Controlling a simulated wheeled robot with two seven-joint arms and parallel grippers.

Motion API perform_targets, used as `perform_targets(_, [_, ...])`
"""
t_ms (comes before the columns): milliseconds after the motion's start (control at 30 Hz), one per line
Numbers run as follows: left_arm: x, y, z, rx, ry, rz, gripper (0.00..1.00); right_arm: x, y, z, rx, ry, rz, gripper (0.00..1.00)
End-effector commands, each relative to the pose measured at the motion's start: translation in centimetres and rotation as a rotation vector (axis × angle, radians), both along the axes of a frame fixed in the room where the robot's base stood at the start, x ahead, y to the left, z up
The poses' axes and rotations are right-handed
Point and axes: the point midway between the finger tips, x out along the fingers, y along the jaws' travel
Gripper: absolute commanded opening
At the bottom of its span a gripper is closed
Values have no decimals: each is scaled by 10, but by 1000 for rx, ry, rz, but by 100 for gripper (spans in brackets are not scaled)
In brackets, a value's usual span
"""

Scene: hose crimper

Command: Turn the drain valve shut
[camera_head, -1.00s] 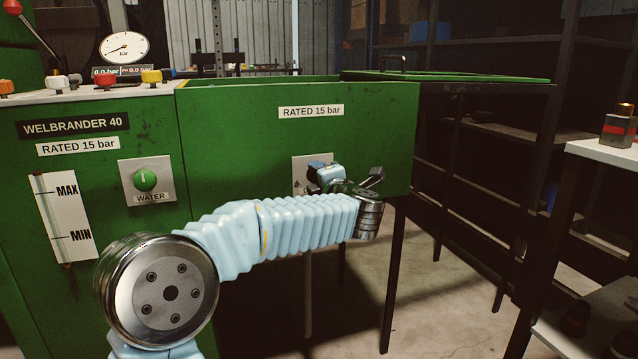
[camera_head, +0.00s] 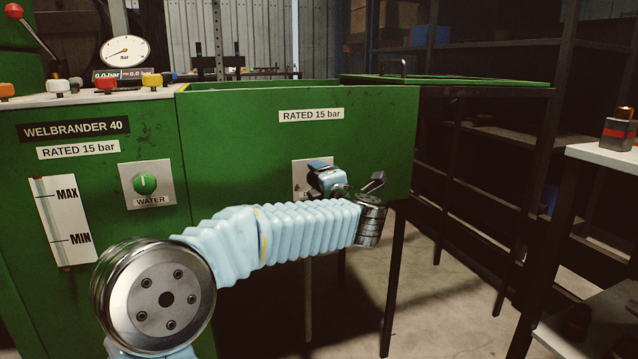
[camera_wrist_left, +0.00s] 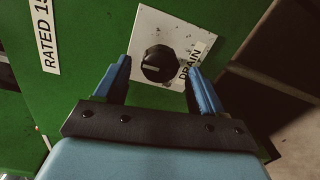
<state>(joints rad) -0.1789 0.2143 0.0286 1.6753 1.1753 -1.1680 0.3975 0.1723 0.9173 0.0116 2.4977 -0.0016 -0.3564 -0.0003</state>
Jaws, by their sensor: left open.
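The drain valve is a black round knob (camera_wrist_left: 159,63) on a white plate marked DRAIN (camera_wrist_left: 179,38), on the green tank front. In the left wrist view the knob lies between and just beyond the two blue fingers of my left gripper (camera_wrist_left: 160,82). The fingers are open, one on each side, and a gap shows between them and the knob. In the head view my left gripper (camera_head: 330,178) is in front of the drain plate (camera_head: 300,174) and hides the knob. I cannot tell the knob's exact angle. My right gripper is not in view.
A green WATER knob (camera_head: 145,184) is on a plate to the left, beside the MAX/MIN level gauge (camera_head: 64,220). A pressure gauge (camera_head: 125,51) stands on top of the machine. A white table (camera_head: 605,152) is at the right. Floor is open below the tank.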

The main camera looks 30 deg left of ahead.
Motion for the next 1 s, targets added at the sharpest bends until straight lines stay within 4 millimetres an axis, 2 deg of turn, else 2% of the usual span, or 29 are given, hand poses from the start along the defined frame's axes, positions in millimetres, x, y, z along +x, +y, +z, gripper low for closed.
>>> perform_targets(500, [-72,-86,7,0,0,-5,69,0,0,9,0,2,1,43])
perform_targets(700, [-84,-99,7,-1,0,-2,69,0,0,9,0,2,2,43])
perform_targets(1000, [-85,-100,7,-1,0,-1,69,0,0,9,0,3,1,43])
